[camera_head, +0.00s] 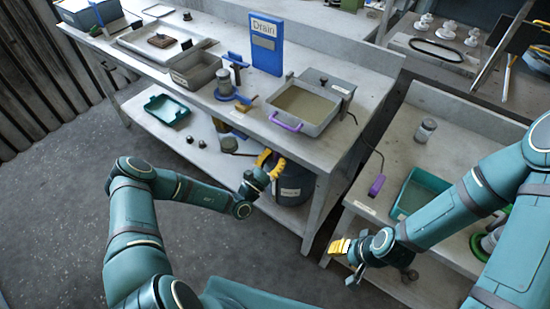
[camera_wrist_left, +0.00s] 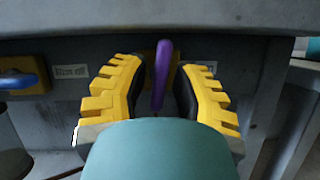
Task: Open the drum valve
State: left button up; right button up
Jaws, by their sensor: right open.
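A dark drum (camera_head: 292,188) with a pale label stands on the lower shelf, partly hidden behind my left gripper (camera_head: 270,164). In the left wrist view a purple lever (camera_wrist_left: 162,70) hangs upright on the bench's front face. My left gripper's yellow fingers stand open on either side of it, with gaps; contact is not clear. A blue lever (camera_wrist_left: 18,80) on a yellow mount is further left beside a label. Which lever belongs to the drum valve is not readable. My right gripper (camera_head: 341,247) is open and empty in front of the right bench.
A grey basin (camera_head: 334,112) with a purple handle stands above the drum on the bench. A blue "Drain" sign (camera_head: 266,45) stands behind. A teal tray (camera_head: 166,110) lies on the lower shelf, and a teal bin (camera_head: 398,212) on the right bench. Floor at the left is clear.

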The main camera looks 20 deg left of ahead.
pick_arm(q)
jog(key=shift+s+f, duration=0.1)
jog(key=shift+s, duration=0.05)
jog(key=v, duration=1.1)
jog(key=shift+s+a, duration=0.15)
jog(key=shift+s, duration=0.2)
jog(key=shift+f, duration=0.15)
